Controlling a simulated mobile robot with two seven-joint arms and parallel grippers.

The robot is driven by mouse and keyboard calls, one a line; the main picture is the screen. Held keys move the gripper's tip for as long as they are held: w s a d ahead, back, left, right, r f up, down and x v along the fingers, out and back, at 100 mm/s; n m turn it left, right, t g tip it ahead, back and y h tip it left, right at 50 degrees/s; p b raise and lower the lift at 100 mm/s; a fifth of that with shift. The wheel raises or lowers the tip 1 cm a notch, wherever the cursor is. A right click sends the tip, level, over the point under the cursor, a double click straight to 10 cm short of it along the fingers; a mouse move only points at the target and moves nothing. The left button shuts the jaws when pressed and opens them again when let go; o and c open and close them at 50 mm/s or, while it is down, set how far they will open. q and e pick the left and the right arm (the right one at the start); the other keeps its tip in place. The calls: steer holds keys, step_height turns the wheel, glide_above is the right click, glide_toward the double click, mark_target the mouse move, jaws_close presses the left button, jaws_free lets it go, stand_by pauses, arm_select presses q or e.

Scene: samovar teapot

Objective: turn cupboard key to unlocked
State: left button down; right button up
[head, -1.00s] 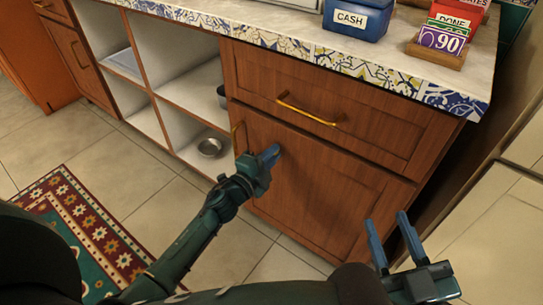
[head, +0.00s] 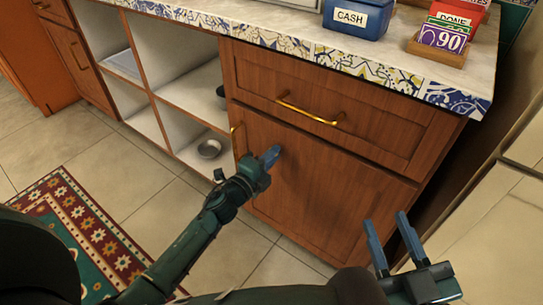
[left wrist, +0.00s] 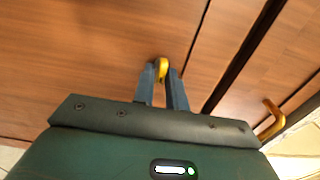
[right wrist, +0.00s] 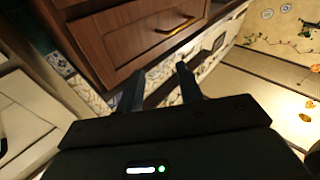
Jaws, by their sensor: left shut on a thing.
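The wooden cupboard door (head: 340,200) is closed under a drawer in the head view. My left gripper (head: 272,155) is at the door's upper left. In the left wrist view my left gripper (left wrist: 163,80) is shut on the gold key (left wrist: 162,66), whose rounded bow shows between the fingertips against the wood. The keyhole and the key's shaft are hidden. In the head view the fingers cover the key. My right gripper (head: 387,220) is open and empty, in front of the door's lower right; it also shows open in the right wrist view (right wrist: 160,72).
A gold drawer handle (head: 308,110) is above. A blue CASH box (head: 357,18) stands on the counter.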

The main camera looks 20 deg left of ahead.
arm_select(q)
steer(key=c, duration=1.6)
jaws_free()
steer(key=shift+o, duration=0.2)
steer(key=shift+s, duration=0.1)
steer(key=p+v, duration=0.2)
steer(key=v, duration=1.1)
